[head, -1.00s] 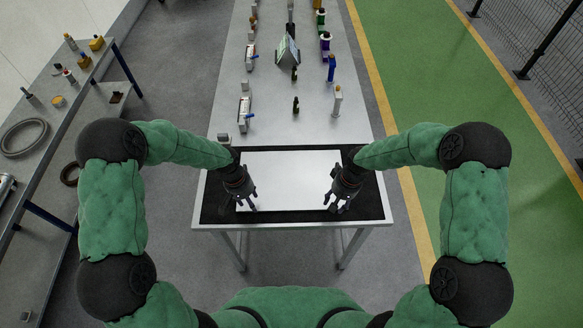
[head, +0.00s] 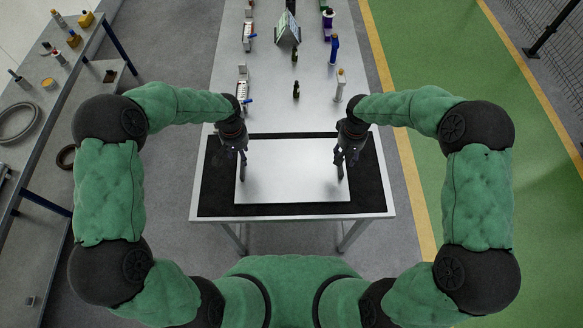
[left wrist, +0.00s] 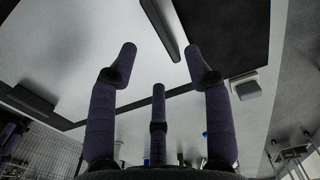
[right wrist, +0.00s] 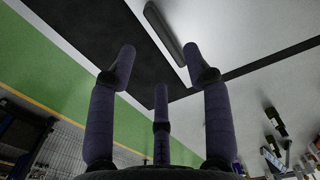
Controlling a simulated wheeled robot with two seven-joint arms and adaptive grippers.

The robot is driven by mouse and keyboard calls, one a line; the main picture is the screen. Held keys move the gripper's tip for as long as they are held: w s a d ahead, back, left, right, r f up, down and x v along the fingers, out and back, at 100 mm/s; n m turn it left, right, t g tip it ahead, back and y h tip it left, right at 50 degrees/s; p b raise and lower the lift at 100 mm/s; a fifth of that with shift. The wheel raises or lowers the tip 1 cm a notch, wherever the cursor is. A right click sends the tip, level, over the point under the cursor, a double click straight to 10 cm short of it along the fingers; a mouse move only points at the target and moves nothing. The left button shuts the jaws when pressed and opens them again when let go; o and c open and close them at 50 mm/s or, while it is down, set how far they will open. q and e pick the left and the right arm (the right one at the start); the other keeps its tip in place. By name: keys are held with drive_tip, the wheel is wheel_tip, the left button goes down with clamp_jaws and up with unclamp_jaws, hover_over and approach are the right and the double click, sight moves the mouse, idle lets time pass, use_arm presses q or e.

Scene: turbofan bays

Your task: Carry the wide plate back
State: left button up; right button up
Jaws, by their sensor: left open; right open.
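The wide plate (head: 290,180) is a flat, pale silver sheet lying on a black mat (head: 215,188) at the table's near end. A dark bar handle (left wrist: 163,28) shows near its left side in the left wrist view, and another (right wrist: 165,30) near its right side in the right wrist view. My left gripper (head: 239,153) is open and empty above the plate's left edge. My right gripper (head: 346,160) is open and empty above the plate's right edge. In each wrist view the handle lies beyond the spread fingertips, apart from them. The grippers partly hide the handles in the head view.
A side bench (head: 60,90) with a coiled hose (head: 18,122) is at left. Green floor lies clear at right.

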sight(342, 167)
use_arm(q)
wheel_tip(342, 167, down, 9)
drive_tip(key=shift+r, duration=0.1)
use_arm(e)
wheel_tip(342, 167, down, 9)
drive_tip(key=shift+r, duration=0.1)
use_arm(q)
clamp_jaws()
use_arm(e)
clamp_jaws()
